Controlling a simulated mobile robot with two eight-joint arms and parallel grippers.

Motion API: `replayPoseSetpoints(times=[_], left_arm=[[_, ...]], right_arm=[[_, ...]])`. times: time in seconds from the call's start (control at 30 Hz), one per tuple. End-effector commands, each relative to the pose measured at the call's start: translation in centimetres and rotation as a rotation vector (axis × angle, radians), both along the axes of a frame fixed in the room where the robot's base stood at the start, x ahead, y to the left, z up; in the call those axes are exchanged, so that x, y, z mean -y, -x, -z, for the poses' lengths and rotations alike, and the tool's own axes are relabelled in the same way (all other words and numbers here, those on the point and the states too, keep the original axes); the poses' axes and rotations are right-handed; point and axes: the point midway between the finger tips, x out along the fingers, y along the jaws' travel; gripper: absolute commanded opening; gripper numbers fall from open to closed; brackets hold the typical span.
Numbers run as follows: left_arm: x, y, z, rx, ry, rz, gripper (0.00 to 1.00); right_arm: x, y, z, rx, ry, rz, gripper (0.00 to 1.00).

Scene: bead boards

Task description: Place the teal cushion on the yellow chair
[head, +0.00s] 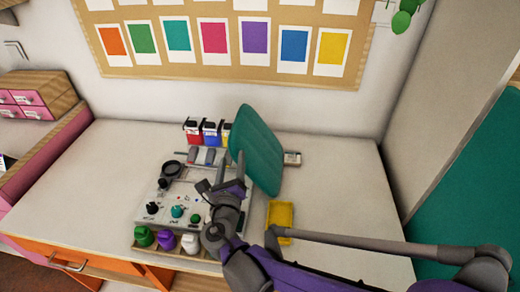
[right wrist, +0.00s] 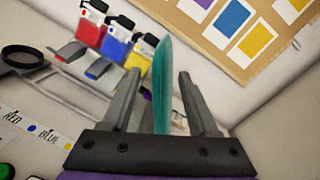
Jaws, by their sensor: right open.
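The teal cushion (head: 257,150) stands on edge, tilted, above the back of the white table in the head view. In the right wrist view the cushion (right wrist: 162,90) shows edge-on between my two fingers, with gaps on both sides. My right gripper (head: 236,168) is open at the cushion's left edge; contact cannot be told. I cannot make out a yellow chair; a flat yellow rectangular tray-like thing (head: 280,218) lies on the table right of my gripper, partly hidden by my arm. My left gripper is not in view.
A grey board with knobs (head: 160,205) lies left of my gripper. Red, blue and yellow bottles (head: 210,133) stand behind it, and a tray of small pots (head: 148,252) in front. The table's left part and right back are clear. A sample board (head: 90,60) hangs on the wall.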

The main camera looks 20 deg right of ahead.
Motion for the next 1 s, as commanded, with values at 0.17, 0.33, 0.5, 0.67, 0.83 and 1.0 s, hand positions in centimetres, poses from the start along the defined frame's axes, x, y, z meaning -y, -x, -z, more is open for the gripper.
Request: replayPoseSetpoints(times=[0.17, 0.33, 0.5, 0.67, 0.83, 1.0], left_arm=[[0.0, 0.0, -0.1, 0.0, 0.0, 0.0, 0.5], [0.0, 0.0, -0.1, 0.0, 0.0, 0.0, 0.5], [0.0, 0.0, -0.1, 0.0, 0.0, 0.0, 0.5], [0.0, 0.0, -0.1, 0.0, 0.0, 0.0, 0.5], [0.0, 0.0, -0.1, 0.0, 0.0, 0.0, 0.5], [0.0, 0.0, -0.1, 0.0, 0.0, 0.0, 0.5]], right_arm=[[1.0, -2.7, 0.0, 0.0, 0.001, 0.002, 0.6], [1.4, -4.0, 0.0, 0.0, 0.0, 0.0, 0.6], [1.3, -4.0, 0.0, 0.0, -0.001, 0.0, 0.58], [1.3, -4.0, 0.0, 0.0, -0.001, 0.0, 0.3], [1.3, -4.0, 0.0, 0.0, -0.001, 0.0, 0.0], [1.3, -3.9, 0.0, 0.0, -0.001, 0.0, 0.0]])
